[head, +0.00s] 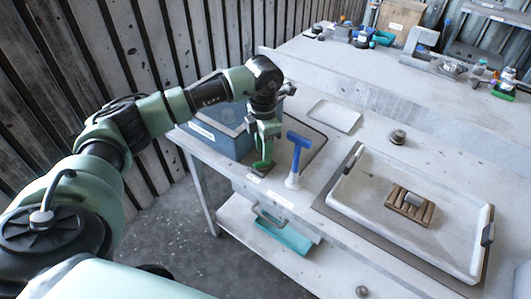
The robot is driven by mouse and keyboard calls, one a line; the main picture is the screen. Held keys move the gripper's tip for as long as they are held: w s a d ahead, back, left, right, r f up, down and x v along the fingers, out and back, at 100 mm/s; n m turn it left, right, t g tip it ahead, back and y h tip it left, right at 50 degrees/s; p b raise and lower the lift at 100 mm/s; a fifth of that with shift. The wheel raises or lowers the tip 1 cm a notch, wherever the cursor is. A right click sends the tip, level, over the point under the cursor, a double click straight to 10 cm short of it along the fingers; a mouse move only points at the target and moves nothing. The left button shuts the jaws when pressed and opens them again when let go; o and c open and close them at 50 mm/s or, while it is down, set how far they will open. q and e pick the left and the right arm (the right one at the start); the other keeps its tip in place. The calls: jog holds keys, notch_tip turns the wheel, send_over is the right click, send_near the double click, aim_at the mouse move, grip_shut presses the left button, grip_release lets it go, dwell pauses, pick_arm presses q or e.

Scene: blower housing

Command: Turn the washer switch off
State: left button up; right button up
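My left arm reaches in from the left, and its green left gripper (263,165) points down just above the front part of the worktable. Its fingers are small and partly overlap, so I cannot tell if they are apart. A blue T-shaped handle (299,140) on a white cone base stands upright just right of the gripper, with a small gap. A blue box (228,138) stands left of the gripper, partly hidden by my arm. No part is clearly readable as the washer switch, and the small labels on the table front are illegible. My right gripper is out of view.
A white tray (372,226) holding a brown ribbed block (410,205) sits at the right. A grey pad (335,115) and a small round metal part (398,137) lie behind. A teal item (283,243) rests on the lower shelf. The back bench (370,72) holds several tools.

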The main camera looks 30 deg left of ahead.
aim_at(262, 164)
pick_arm(q)
notch_tip(262, 164, down, 3)
jog(key=shift+w+f+p, duration=0.1)
jog(key=shift+f+p, duration=0.1)
jog(key=shift+p, duration=0.15)
jog(key=shift+f, duration=0.2)
grip_shut()
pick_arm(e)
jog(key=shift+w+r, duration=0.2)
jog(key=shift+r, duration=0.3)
